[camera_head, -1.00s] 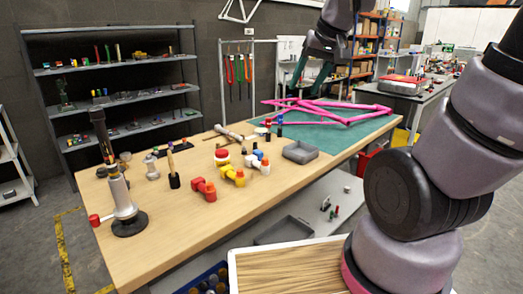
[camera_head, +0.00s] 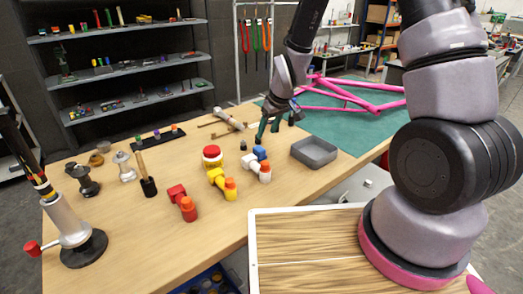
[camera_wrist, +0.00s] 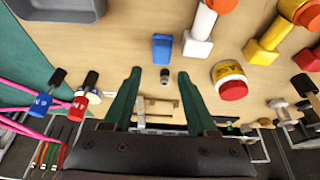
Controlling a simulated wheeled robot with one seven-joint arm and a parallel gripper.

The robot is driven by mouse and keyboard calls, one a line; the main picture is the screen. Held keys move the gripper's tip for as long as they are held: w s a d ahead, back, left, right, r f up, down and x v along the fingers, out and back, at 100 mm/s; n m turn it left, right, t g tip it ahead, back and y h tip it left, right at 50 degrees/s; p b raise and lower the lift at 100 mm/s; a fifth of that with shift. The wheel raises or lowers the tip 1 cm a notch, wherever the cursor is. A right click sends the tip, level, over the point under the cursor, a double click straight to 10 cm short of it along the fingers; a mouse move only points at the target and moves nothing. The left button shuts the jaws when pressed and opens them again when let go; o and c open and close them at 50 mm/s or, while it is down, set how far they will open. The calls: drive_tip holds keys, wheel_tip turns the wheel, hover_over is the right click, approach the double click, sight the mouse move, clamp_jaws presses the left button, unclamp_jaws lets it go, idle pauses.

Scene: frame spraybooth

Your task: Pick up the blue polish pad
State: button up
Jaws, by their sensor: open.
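A small blue block (camera_head: 260,153), which looks like the blue polish pad, sits on the wooden table beside a white fitting (camera_head: 256,166) with an orange end. In the wrist view the blue block (camera_wrist: 162,48) lies just beyond my fingertips, with bare wood between it and the white fitting (camera_wrist: 200,32). My gripper (camera_head: 269,133) is low over the table, behind the blue block. In the wrist view my gripper (camera_wrist: 159,73) has its two dark green fingers spread, with no object held. A small dark knob (camera_wrist: 165,76) shows between the fingertips.
A red-lidded can (camera_wrist: 230,80) and a yellow fitting (camera_head: 222,183) stand close by. A red fitting (camera_head: 183,202) is nearer the front. A grey tray (camera_head: 314,152) is to the right, before the pink frame (camera_head: 345,97). Bare wood lies in front of the fittings.

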sight(259, 148)
drive_tip(key=x, duration=0.9)
drive_tip(key=shift+a, duration=0.15)
drive_tip(key=shift+c, duration=0.3)
drive_tip(key=shift+r, duration=0.1)
clamp_jaws()
